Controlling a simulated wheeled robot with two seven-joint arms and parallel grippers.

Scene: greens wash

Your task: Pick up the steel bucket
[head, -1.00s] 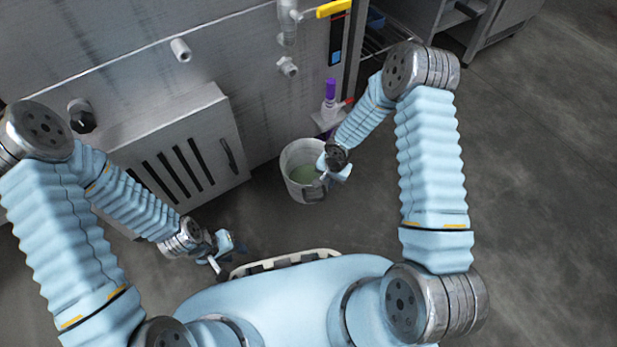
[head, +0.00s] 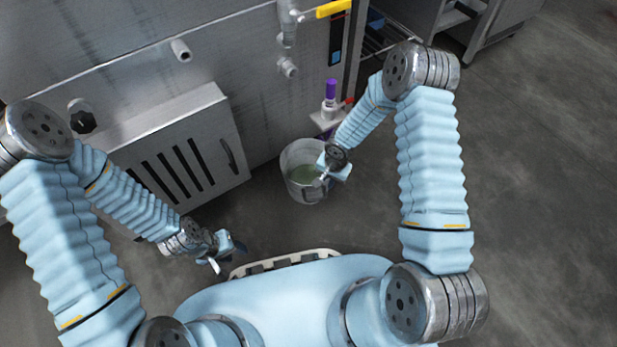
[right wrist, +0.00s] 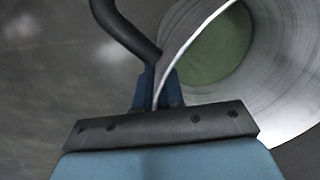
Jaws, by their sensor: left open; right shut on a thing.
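The steel bucket (head: 291,181) is a grey, roughly upright pail with green contents at the bottom, in front of the steel unit. My right gripper (head: 326,174) is at its right side. In the right wrist view the gripper (right wrist: 156,92) is shut at the bucket's edge, with the thin bright rim and a dark curved bar (right wrist: 124,32) meeting at the fingers. The bucket's inner wall (right wrist: 285,60) shows to the right. I cannot tell whether the base touches the floor. My left gripper (head: 228,252) is open and empty, low at the left, away from the bucket.
The steel unit (head: 262,110) with a slotted box (head: 215,105) stands behind and left of the bucket. A purple-capped bottle (head: 330,100) sits on a small shelf behind the bucket. Open floor (head: 530,190) lies to the right.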

